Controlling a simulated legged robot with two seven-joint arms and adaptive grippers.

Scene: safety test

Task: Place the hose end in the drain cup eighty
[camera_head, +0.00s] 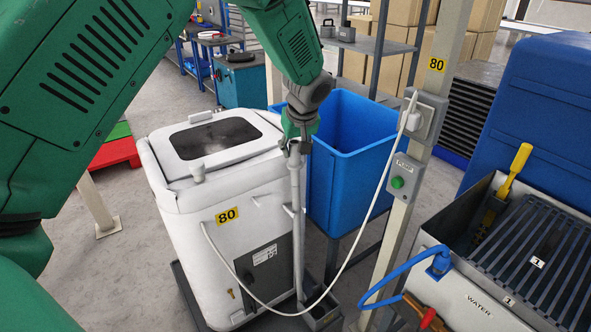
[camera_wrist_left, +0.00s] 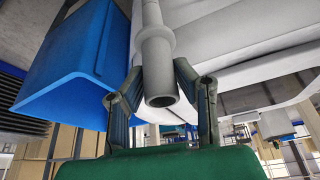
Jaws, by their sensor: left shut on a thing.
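My left gripper (camera_head: 296,147) is shut on the upper part of a grey hose (camera_head: 296,190) in the head view. The hose hangs nearly upright along the front of the white machine marked 80 (camera_head: 215,180). Its lower end reaches a small dark open cup (camera_head: 326,319) on the floor side; I cannot tell whether it is inside or beside it. In the left wrist view, the fingers (camera_wrist_left: 160,88) sit on both sides of the grey hose (camera_wrist_left: 158,50), whose round open end faces the camera. My right gripper is not in view.
A blue bin (camera_head: 340,145) stands right behind the hose. A white cord (camera_head: 372,215) loops from the machine to a plug on the post (camera_head: 396,225). A green-button box (camera_head: 402,181) is on that post. A metal basin marked WATER (camera_head: 465,292) stands at right.

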